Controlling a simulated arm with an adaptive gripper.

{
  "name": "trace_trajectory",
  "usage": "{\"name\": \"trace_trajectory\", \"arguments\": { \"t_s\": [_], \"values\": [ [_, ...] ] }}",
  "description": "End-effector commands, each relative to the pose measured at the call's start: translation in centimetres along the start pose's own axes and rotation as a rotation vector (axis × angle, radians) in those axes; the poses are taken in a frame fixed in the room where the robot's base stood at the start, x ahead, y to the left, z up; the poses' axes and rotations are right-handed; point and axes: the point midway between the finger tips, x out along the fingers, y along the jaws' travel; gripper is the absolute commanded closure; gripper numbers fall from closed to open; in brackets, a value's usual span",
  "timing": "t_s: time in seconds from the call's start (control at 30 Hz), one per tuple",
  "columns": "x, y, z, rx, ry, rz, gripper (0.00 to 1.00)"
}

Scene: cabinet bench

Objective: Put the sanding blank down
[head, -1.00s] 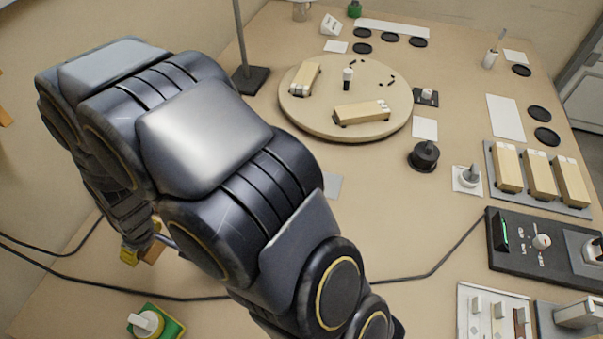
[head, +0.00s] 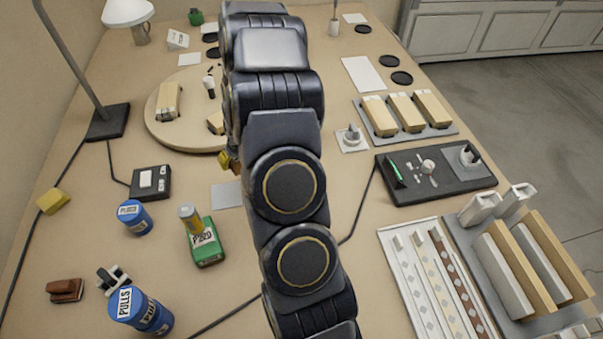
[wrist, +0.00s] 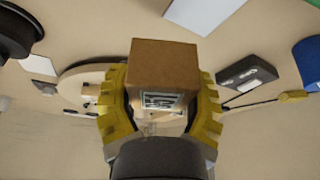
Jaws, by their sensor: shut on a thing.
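The sanding blank seems to be the brown block (wrist: 165,60) in the wrist view, with a black-and-white label on its near face. My gripper (wrist: 163,98) has its yellow fingers on both sides of the block and is shut on it. The block appears held above the bench, but its height is hard to judge. In the head view my arm hides most of the gripper, and only a small yellow and brown part (head: 231,162) shows at its left edge, just off the front right of the round board (head: 165,130).
A grey sheet (head: 227,195) lies left of my arm. A black box (head: 150,182), blue tins (head: 134,217) and a green tin (head: 206,246) stand farther left. A tray (head: 400,136) of wooden blocks and a black panel (head: 435,175) lie right. A lamp (head: 110,118) stands at the left.

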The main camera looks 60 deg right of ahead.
Motion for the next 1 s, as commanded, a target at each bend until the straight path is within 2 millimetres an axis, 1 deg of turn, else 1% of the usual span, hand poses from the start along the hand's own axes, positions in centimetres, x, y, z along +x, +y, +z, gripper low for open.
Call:
{"name": "trace_trajectory", "arguments": {
  "t_s": [0.03,0.07,0.1,0.2,0.3,0.4,0.5,0.57,0.8,1.0],
  "values": [
    [0.0,3.2,0.7,0.062,-0.002,0.025,0.78],
    [0.0,4.7,1.1,0.092,-0.002,0.038,0.78],
    [-0.1,6.7,1.7,0.131,-0.003,0.054,0.78],
    [-0.5,11.0,3.2,0.216,-0.002,0.091,0.78],
    [-0.9,14.3,4.6,0.282,-0.001,0.120,0.78],
    [-1.2,16.4,5.8,0.327,-0.001,0.139,0.78],
    [-1.3,17.5,6.4,0.350,-0.002,0.149,0.78],
    [-1.0,17.8,6.8,0.357,-0.003,0.151,0.78],
    [2.3,17.8,8.2,0.357,-0.005,0.150,0.78],
    [4.3,17.8,9.1,0.356,-0.008,0.149,0.78]
  ]
}}
